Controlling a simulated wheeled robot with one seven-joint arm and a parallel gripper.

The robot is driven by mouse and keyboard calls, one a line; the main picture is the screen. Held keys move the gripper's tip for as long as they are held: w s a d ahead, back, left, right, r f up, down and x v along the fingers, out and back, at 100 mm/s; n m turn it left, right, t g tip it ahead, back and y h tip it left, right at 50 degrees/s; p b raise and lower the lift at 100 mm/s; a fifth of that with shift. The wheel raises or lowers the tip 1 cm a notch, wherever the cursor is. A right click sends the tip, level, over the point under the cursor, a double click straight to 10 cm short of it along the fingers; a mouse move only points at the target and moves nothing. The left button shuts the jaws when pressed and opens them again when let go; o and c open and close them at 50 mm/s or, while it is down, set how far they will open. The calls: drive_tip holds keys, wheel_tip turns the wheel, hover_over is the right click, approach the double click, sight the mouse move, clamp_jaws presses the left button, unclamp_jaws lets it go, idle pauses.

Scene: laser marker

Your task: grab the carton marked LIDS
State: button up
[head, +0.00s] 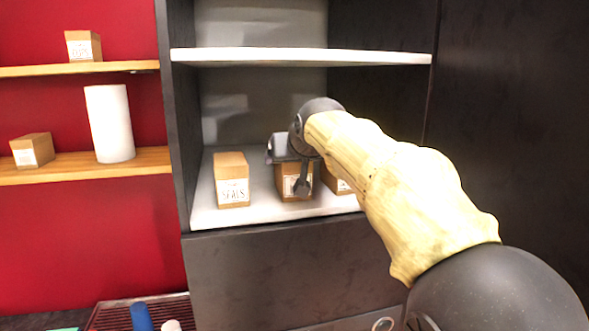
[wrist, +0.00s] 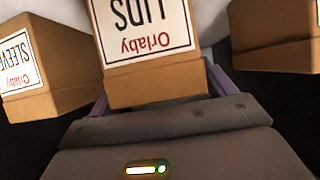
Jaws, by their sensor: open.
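The brown carton marked LIDS (wrist: 150,88) fills the middle of the wrist view, its white label upside down there. In the head view the middle carton (head: 284,190) on the white cabinet shelf is partly hidden behind my gripper (head: 290,162). In the wrist view my gripper (wrist: 160,88) is open, with one pale purple finger on each side of the LIDS carton. The carton is upright on the shelf. I cannot tell whether either finger touches it.
A carton whose label starts SLEEVE (wrist: 45,65) stands close on one side, and a carton marked SEALS (head: 232,180) on the other. An upper white shelf (head: 300,56) is above. Wooden wall shelves (head: 90,165) at left hold cartons and a white roll (head: 110,122).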

drive_tip(key=shift+s+a, duration=0.15)
drive_tip(key=shift+s, duration=0.05)
drive_tip(key=shift+w, duration=0.1)
drive_tip(key=c, duration=1.2)
drive_tip(key=shift+r, duration=0.2)
drive_tip(key=shift+r+b, duration=0.35)
drive_tip(key=shift+r, duration=1.15)
drive_tip(key=shift+s+b, duration=0.35)
drive_tip(key=shift+b, duration=0.05)
drive_tip(key=s+d+b, duration=0.1)
drive_tip(key=s+b, duration=0.1)
drive_tip(key=s, duration=0.3)
drive_tip(key=s+d+b, duration=0.2)
drive_tip(key=s+b, duration=0.1)
drive_tip(key=s, duration=0.3)
drive_tip(key=s+d+b, duration=0.2)
drive_tip(key=s, duration=0.3)
drive_tip(key=shift+s+d+r, duration=0.1)
drive_tip(key=shift+s+d, duration=0.05)
drive_tip(key=shift+s, duration=0.15)
